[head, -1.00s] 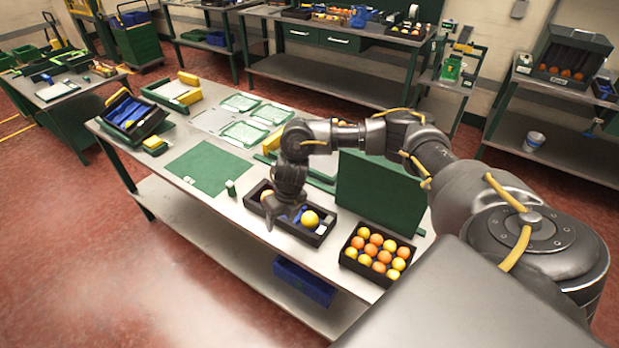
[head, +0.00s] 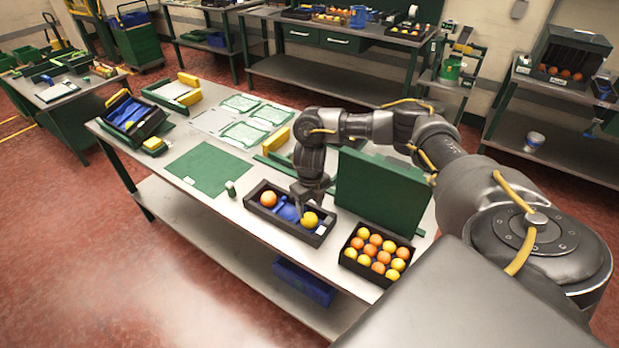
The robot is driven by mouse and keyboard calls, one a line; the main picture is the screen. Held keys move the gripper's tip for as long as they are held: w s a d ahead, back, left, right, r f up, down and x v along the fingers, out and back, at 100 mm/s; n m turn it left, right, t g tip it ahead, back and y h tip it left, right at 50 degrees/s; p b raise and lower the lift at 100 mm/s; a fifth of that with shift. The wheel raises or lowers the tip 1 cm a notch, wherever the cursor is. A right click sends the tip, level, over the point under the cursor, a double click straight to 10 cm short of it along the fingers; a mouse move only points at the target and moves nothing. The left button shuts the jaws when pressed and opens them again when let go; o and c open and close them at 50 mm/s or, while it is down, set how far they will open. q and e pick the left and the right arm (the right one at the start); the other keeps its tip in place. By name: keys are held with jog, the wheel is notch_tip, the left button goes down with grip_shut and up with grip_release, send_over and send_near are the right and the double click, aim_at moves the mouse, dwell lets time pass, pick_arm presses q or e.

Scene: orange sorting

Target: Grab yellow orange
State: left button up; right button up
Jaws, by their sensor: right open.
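A yellow orange (head: 309,220) sits in the right part of a black tray (head: 262,223) on the table. A more orange-coloured fruit (head: 268,198) sits in the tray's left part, with blue material (head: 288,212) between them. My right gripper (head: 303,212) points down into the tray, just left of the yellow orange, and looks empty. Its fingertips are small and partly hard to make out, so I cannot tell whether they touch the fruit. A black crate (head: 352,270) full of yellow and orange fruits stands right of the tray. My left gripper is not in view.
A green upright panel (head: 380,190) stands behind the crate, close to my right arm. A green mat (head: 205,168) lies on the table (head: 215,200) to the left, with a small green-and-white item (head: 230,188) near it.

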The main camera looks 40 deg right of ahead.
aim_at(310, 215)
jog(key=shift+a+f+p, duration=0.1)
jog(key=shift+f+p, duration=0.3)
jog(key=shift+p, duration=0.15)
notch_tip(310, 215, down, 4)
jog(key=shift+r+p, duration=0.15)
jog(key=shift+p, duration=0.55)
jog(key=shift+f, duration=0.35)
jog(key=shift+c, duration=0.3)
jog(key=c, duration=0.6)
jog(key=shift+o, duration=0.2)
jog(key=shift+r, duration=0.1)
